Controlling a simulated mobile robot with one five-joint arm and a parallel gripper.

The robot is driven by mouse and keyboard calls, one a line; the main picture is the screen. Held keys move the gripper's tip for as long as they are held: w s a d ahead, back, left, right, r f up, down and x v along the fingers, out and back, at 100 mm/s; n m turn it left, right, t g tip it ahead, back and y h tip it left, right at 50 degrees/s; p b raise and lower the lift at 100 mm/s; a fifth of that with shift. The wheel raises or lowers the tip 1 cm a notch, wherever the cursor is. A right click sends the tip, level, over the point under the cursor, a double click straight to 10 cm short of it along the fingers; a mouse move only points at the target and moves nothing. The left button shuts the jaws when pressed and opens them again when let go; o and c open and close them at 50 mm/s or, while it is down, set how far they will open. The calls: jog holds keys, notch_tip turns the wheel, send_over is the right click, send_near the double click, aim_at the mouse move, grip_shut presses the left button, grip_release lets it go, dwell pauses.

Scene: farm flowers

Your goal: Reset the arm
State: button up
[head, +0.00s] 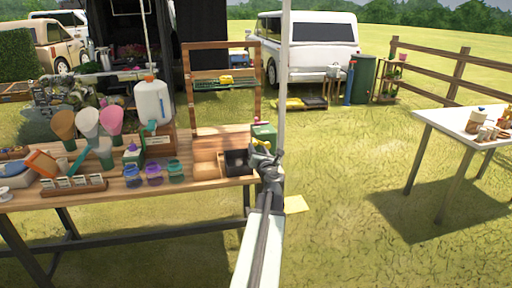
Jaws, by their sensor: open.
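My arm reaches forward from the bottom middle of the head view. My gripper (264,153) is at its far end, by the right end of the wooden table (215,188). It is open, and I see nothing held in it. It overlaps the right side of a small black box (237,162) in the picture; I cannot tell if they touch. A green box (264,132) stands just behind the gripper and is partly hidden.
Jars (154,174), a white jug (153,102) and coloured cones (87,122) crowd the wooden table. A white pole (285,80) rises just right of the gripper. A white table (450,124) stands far right, with open grass (335,200) between.

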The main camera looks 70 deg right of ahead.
jog(key=v, duration=0.4)
jog(key=shift+a, duration=0.15)
